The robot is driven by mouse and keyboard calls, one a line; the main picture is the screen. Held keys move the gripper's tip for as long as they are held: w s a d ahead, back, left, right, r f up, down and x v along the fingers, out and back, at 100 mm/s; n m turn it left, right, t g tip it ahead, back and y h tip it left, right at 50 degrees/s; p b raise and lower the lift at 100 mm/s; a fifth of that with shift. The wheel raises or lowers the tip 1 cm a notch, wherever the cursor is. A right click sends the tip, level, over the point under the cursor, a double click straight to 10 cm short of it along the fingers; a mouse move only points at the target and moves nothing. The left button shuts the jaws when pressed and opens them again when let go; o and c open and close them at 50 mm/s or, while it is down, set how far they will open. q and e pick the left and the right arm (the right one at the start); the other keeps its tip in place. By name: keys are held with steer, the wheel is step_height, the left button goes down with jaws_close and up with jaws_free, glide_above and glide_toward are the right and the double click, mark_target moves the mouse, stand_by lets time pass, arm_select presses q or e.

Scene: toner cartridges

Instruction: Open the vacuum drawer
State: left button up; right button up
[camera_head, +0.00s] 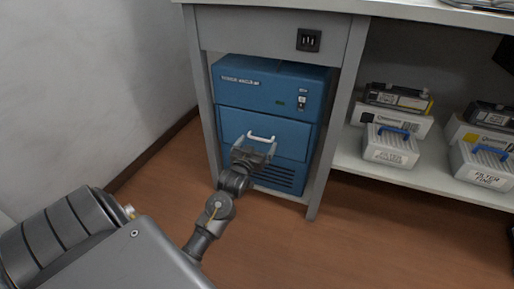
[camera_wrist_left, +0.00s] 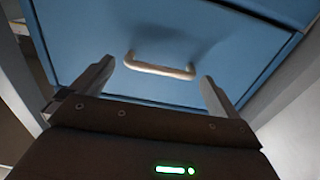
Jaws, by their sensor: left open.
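The blue vacuum unit (camera_head: 272,85) stands in the open bay under the counter. Its drawer (camera_head: 237,125) is the middle front panel and looks shut, flush with the rest of the front. A pale bar handle (camera_head: 261,138) runs level across the drawer front. My left gripper (camera_head: 254,147) is open just in front of the handle. In the left wrist view the handle (camera_wrist_left: 159,68) lies ahead between the two spread fingers (camera_wrist_left: 155,85), and I see no contact. The drawer front (camera_wrist_left: 95,35) fills most of that view. My right gripper is not in view.
Bay side posts (camera_head: 337,125) stand close on both sides of the unit. On the shelf at right sit filter boxes (camera_head: 391,148) and cartons (camera_head: 392,117). The wooden floor (camera_head: 380,235) in front is clear. A grey wall (camera_head: 80,80) is at left.

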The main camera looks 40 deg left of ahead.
arm_select(q)
steer(key=shift+w+a, duration=0.1)
steer(key=shift+w, duration=0.3)
steer(key=c, duration=1.1)
